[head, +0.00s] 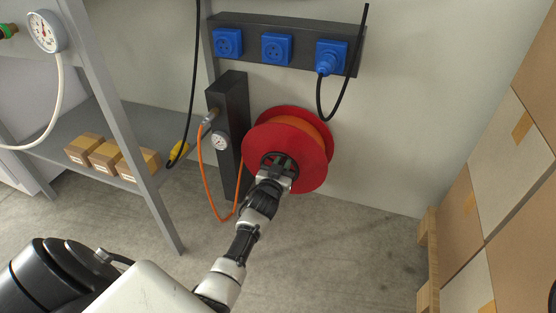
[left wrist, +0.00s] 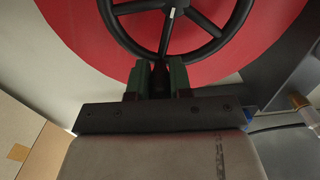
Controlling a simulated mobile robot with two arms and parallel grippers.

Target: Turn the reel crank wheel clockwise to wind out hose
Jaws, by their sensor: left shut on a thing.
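The red hose reel (head: 312,150) with orange hose wound on it is mounted low by the back wall. It fills much of the left wrist view (left wrist: 75,35). The black spoked crank wheel (left wrist: 222,42) is on the reel's face; in the head view it is partly hidden behind my left gripper. My left gripper (head: 277,168) is at the reel's front, and its green-lined fingers (left wrist: 161,80) are shut on the crank wheel's rim near the bottom of the left wrist view. My right gripper is not in view.
A dark post (head: 231,110) with a gauge (head: 220,141) and an orange hose (head: 207,180) stands left of the reel. A grey shelf (head: 130,115) with small boxes is at left. Stacked cartons (head: 505,160) and a pallet (head: 428,265) are at right. Blue sockets (head: 276,48) hang above.

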